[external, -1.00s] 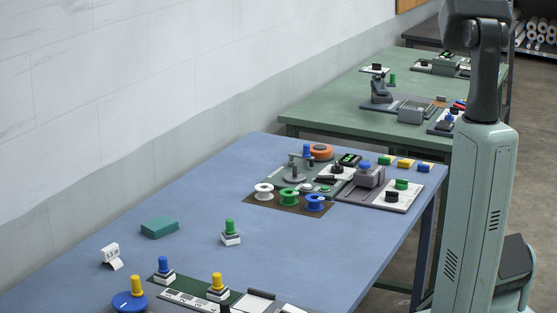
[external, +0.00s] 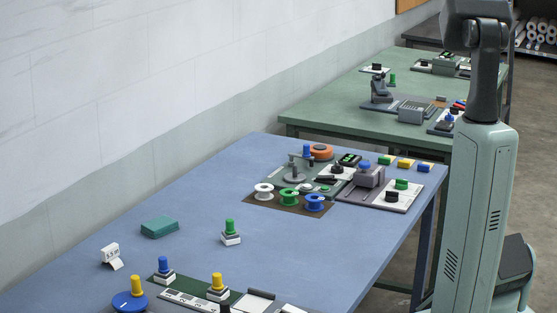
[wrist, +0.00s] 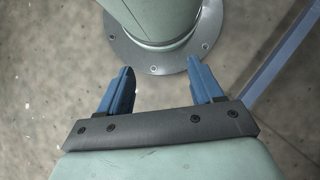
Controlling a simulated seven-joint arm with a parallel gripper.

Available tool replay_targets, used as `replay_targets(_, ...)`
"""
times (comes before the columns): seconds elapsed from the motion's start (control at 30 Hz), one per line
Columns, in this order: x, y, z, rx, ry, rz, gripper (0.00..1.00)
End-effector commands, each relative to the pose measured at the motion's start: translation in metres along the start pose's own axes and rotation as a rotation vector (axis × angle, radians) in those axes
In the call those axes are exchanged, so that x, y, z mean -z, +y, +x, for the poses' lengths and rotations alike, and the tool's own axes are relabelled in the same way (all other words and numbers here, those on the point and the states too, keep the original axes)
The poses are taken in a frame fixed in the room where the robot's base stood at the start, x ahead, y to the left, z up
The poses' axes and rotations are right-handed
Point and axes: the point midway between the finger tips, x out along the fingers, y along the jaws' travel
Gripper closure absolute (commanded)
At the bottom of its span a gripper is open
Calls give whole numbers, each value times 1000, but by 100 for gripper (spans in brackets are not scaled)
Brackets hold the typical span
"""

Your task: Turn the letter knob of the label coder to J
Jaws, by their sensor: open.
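My gripper (wrist: 161,68) shows in the wrist view with its two blue fingers spread apart and nothing between them. It hangs over the floor close to my own base, away from the tables. I cannot tell for sure which device is the label coder. On the blue table, a black knob (external: 337,169) sits on a white plate beside a small display (external: 349,159). Another black knob (external: 392,196) sits on a white plate with a green knob (external: 402,184). Letters and pointer positions are too small to read. The gripper does not show in the external view.
The blue table (external: 300,245) also holds white, green and blue spools (external: 289,197), a teal block (external: 160,227), a green-handled stamp (external: 230,232) and several coloured pieces. A green table (external: 330,117) with more devices stands behind. The blue table's middle is clear.

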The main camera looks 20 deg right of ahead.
Motion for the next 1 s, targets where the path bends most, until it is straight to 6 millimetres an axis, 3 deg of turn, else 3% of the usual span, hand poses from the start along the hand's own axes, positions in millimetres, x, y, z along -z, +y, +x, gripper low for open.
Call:
replay_targets(0.17,18,4,-9,8,42,29,34)
replay_targets(0.37,82,26,-51,39,214,150,34)
replay_targets(0.7,188,102,-162,103,559,409,34)
replay_targets(1.0,241,192,-278,162,845,623,34)
